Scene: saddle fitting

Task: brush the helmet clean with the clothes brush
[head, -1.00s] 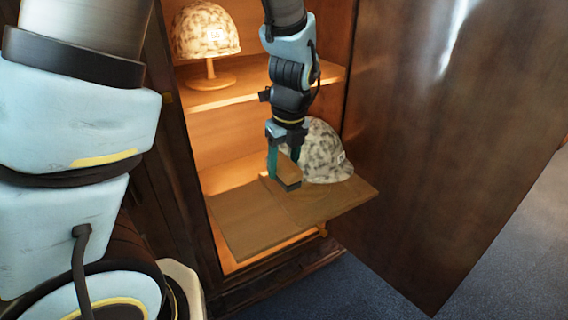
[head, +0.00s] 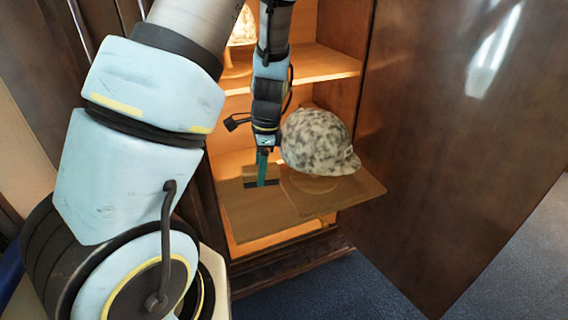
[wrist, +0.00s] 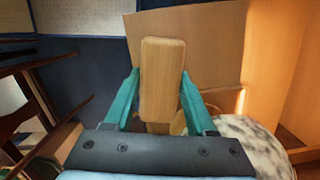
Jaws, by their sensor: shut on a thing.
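The mottled grey-and-cream helmet (head: 318,138) sits over a pull-out board (head: 345,195) at the cabinet's front, with a round wooden base (head: 315,184) below it. Its brim points right. My gripper (head: 262,168) is shut on the clothes brush (head: 250,180), just left of the helmet and low over the board. In the wrist view, the brush's pale wooden back (wrist: 162,75) lies between the teal fingers, and part of the helmet (wrist: 252,140) shows at lower right. Brush and helmet look apart. The bristles appear as a dark strip in the head view; their underside is hidden.
The open cabinet door (head: 440,140) stands to the right. Dark blue floor (head: 480,265) is clear in front.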

